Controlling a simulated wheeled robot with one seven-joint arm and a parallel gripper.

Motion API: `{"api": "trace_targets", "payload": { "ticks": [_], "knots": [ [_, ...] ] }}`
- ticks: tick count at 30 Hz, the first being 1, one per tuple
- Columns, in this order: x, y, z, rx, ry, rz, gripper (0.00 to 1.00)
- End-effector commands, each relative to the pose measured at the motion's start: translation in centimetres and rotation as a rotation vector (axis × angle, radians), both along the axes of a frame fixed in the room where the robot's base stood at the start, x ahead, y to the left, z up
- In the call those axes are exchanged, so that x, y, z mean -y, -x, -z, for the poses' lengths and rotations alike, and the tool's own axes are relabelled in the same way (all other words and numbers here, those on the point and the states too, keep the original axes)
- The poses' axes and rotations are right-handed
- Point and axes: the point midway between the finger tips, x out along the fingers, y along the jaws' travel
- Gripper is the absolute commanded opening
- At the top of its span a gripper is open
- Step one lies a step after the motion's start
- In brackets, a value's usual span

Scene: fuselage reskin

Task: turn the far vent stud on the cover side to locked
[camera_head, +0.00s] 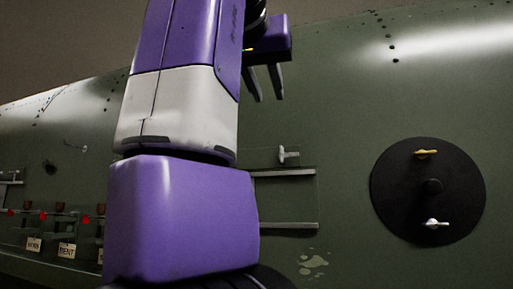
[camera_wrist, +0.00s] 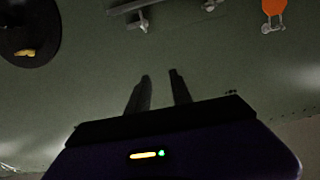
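My gripper (camera_head: 268,98) is open and empty in front of the green fuselage skin; the wrist view shows its two fingers (camera_wrist: 160,74) apart. A pale stud with a crossbar (camera_head: 288,154) stands on the skin below the gripper, above two pale rails. In the wrist view, pale studs (camera_wrist: 142,22) and (camera_wrist: 210,5) lie beyond the fingertips, not touched. A black round plate (camera_head: 393,195) at right carries a yellow wing stud (camera_head: 426,153) and a white wing stud (camera_head: 436,223). I cannot tell which stud is the far vent stud.
My arm hides the left middle of the head view. A rack with red markers and tags (camera_head: 67,251) is at lower left. An orange tag (camera_wrist: 274,7) hangs by a fitting in the wrist view. The skin between rails and plate is clear.

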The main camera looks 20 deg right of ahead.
Motion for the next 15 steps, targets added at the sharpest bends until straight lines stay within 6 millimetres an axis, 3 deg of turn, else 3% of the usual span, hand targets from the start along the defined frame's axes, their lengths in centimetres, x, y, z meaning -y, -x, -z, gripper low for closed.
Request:
{"api": "trace_targets", "payload": {
  "ticks": [3,6,11,15],
  "knots": [
    [0.0,0.3,2.9,-0.107,-0.044,0.035,0.26],
    [0.0,0.8,4.2,-0.154,-0.076,0.048,0.26],
    [0.2,0.4,5.1,-0.179,-0.092,0.048,0.26],
    [1.3,-1.0,5.7,-0.178,-0.092,0.048,0.26]
  ]
}}
